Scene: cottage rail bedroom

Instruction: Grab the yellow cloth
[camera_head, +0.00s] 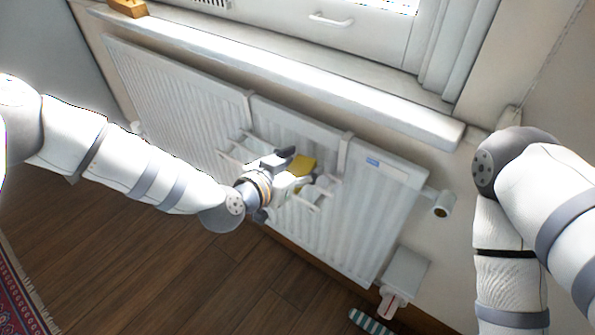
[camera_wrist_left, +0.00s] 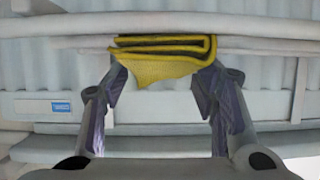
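The yellow cloth (camera_head: 304,164) is folded over the white rails of a small drying rack (camera_head: 323,192) hung on the radiator. In the left wrist view the cloth (camera_wrist_left: 160,68) shows its stacked folds, with a loose corner hanging down. My left gripper (camera_head: 297,168) is at the rack, right in front of the cloth. Its two fingers (camera_wrist_left: 164,85) are spread, with the cloth's hanging part between and beyond them. I cannot tell whether the fingertips touch its sides. My right arm shows at the right, but its gripper is out of view.
The white radiator (camera_head: 372,212) stands behind the rack, below a protruding windowsill (camera_head: 300,82). A valve (camera_head: 442,204) sticks out at its right end. A white box (camera_head: 404,272) and a striped item (camera_head: 370,322) are low at the right.

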